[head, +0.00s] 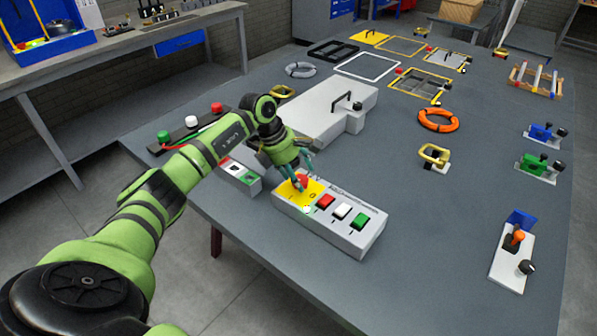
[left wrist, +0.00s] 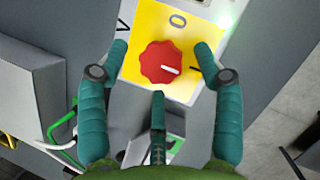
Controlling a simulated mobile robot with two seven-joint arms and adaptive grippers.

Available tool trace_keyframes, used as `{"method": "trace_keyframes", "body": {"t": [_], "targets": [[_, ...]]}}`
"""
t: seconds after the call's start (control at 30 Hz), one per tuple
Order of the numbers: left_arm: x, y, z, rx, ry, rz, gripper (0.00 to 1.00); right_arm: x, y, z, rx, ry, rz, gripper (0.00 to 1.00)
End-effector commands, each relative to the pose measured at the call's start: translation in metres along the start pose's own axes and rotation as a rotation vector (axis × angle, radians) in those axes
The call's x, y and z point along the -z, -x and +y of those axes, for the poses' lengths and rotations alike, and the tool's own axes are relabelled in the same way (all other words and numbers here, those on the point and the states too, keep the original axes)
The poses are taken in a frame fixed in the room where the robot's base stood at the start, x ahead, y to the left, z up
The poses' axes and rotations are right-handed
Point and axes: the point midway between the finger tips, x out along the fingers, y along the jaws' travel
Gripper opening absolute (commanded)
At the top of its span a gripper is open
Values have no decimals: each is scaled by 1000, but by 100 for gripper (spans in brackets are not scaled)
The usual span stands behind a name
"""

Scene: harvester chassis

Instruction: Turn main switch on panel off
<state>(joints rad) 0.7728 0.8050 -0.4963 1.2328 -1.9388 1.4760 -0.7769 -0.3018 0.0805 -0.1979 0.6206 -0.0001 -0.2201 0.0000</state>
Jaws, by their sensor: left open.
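The panel (head: 330,222) is a light grey box on the table with a yellow plate (head: 314,190) at its left end. In the left wrist view the main switch (left wrist: 158,60) is a round scalloped red knob on the yellow plate (left wrist: 137,22). Its white mark points right, toward a dark line mark; an "O" mark is above the knob. My left gripper (head: 298,184) is open over the knob. Its teal fingers (left wrist: 162,58) stand left, right and below the knob, with gaps visible; depth is hard to judge. My right gripper is not in view.
A green light (left wrist: 226,22) glows at the plate's corner. Red (head: 325,202), white (head: 342,211) and green (head: 360,221) buttons sit right of the plate. A smaller switch box (head: 240,175) stands close on the left, a white casing (head: 325,112) behind.

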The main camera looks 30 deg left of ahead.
Motion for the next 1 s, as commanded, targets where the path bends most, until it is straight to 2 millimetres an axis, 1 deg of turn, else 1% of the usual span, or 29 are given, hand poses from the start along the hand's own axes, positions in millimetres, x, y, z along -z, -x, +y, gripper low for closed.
{"method": "trace_keyframes", "body": {"t": [0.03, 0.13, 0.37, 0.4, 0.47, 0.5, 0.53, 0.77, 1.0], "targets": [[-1, -4, 0, 1, 0, 0, 67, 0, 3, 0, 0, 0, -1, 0], [0, -8, 0, 0, -1, 0, 67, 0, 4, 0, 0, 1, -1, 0], [0, -10, 0, -1, -1, -1, 67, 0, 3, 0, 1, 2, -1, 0], [0, -10, 0, -1, -1, -1, 59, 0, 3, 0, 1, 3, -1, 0], [0, -10, 0, 0, -1, -1, 35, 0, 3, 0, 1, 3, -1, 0], [0, -10, 0, 0, -1, -1, 19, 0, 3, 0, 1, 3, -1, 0], [0, -10, 0, 0, -1, -2, 14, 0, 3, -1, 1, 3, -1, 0], [-2, -10, -1, 0, 0, -5, 13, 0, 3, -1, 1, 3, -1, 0], [-2, -10, -2, -22, 55, -7, 13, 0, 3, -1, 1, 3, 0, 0]]}}
